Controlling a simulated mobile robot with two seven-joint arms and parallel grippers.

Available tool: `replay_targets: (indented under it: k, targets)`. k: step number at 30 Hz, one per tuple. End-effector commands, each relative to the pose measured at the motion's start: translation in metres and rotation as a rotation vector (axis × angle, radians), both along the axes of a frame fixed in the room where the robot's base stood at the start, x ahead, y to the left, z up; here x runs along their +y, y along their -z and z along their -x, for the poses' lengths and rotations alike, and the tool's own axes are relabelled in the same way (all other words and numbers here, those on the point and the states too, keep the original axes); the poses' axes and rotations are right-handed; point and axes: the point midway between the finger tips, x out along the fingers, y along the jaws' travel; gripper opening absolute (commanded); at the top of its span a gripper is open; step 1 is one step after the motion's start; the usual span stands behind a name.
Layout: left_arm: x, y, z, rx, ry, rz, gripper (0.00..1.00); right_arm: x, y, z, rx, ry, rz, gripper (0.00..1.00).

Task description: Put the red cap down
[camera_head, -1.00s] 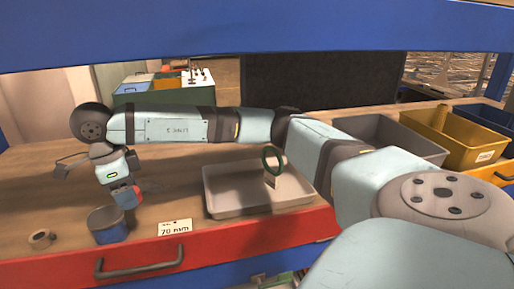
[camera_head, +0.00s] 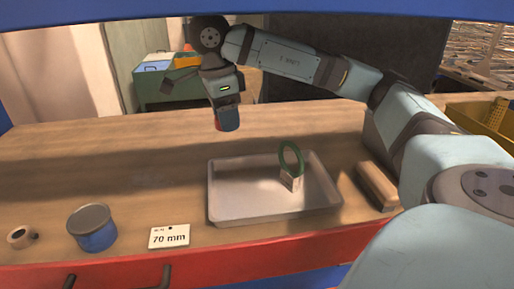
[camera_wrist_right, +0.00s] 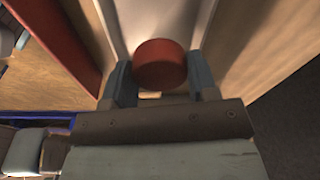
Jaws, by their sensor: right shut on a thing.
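The red cap (camera_wrist_right: 160,65) is held between the two fingers of my right gripper (camera_wrist_right: 160,86) in the right wrist view. In the head view my right gripper (camera_head: 227,118) points down over the back part of the wooden table, left of the middle. Only a small red part of the cap (camera_head: 218,123) shows there, beside a blue finger. The cap seems to be held above the table, but its exact height is hard to tell. My left gripper is not in view.
A light tray (camera_head: 240,202) holds a green ring with a tag (camera_head: 291,160). A blue can (camera_head: 92,228), a tan ring (camera_head: 20,237) and a "70 mm" card (camera_head: 169,237) are at the front left. A brown block (camera_head: 377,186) lies right of the tray. The table's back left is clear.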

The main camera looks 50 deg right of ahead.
Motion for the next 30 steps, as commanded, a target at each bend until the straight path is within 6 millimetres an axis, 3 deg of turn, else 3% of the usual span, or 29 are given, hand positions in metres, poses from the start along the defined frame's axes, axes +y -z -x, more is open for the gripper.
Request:
replay_targets:
  k: [7, 15, 30]
  targets:
    - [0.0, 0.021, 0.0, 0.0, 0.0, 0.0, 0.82, 0.001, 0.057, 0.001, 0.008, 0.0, -0.001, 0.31]
    - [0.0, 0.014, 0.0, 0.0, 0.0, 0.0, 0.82, 0.0, 0.121, 0.001, 0.006, 0.001, 0.001, 0.31]
    - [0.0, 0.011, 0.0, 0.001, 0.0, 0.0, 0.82, 0.0, 0.179, 0.0, 0.006, 0.001, 0.001, 0.31]
